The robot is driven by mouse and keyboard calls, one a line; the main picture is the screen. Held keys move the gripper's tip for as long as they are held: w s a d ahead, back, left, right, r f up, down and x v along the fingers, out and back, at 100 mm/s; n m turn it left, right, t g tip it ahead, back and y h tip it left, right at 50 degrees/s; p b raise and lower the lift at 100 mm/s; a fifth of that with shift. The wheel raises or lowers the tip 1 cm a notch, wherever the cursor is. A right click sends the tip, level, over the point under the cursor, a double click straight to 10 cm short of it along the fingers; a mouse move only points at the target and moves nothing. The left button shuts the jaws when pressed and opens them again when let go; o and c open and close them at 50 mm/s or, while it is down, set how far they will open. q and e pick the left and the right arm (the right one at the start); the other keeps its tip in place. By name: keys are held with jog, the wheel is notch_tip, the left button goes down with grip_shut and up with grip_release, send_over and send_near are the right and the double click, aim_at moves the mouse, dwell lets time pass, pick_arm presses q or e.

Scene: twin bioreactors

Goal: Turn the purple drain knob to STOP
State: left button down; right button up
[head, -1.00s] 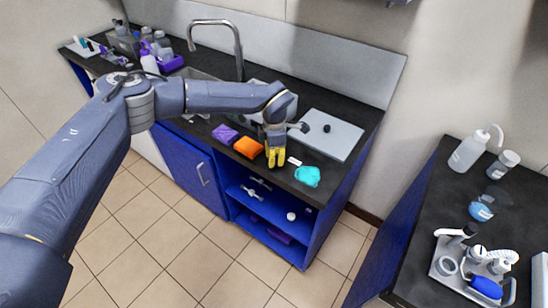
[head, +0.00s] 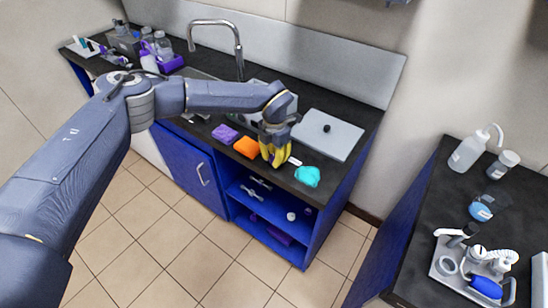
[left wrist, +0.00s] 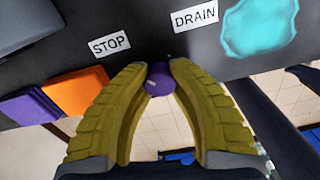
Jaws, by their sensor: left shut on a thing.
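The purple drain knob (left wrist: 160,79) shows in the left wrist view, between the two yellow fingertips of my left gripper (left wrist: 160,76). The fingers touch it from both sides and are shut on it. A white STOP label (left wrist: 110,45) is on the dark counter edge up and left of the knob. In the head view, my left gripper (head: 275,162) is at the counter's front edge and hides the knob. My right gripper is not in view.
A purple cloth (head: 225,133), an orange cloth (head: 246,147) and a crumpled teal cloth (head: 307,176) lie by the counter's front edge on both sides of my gripper. A grey board (head: 328,136) lies behind. Blue open shelves (head: 270,214) are below.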

pick_arm(q)
jog(key=shift+d, duration=0.2)
jog(key=c, duration=1.3)
grip_release()
jog(key=shift+d, duration=0.1)
jog(key=shift+c, duration=0.2)
jog(key=o, duration=0.3)
jog(key=shift+a+r, duration=0.1)
jog(key=shift+a, duration=0.1)
notch_tip(320, 180, up, 12)
jog(key=shift+f, duration=0.1)
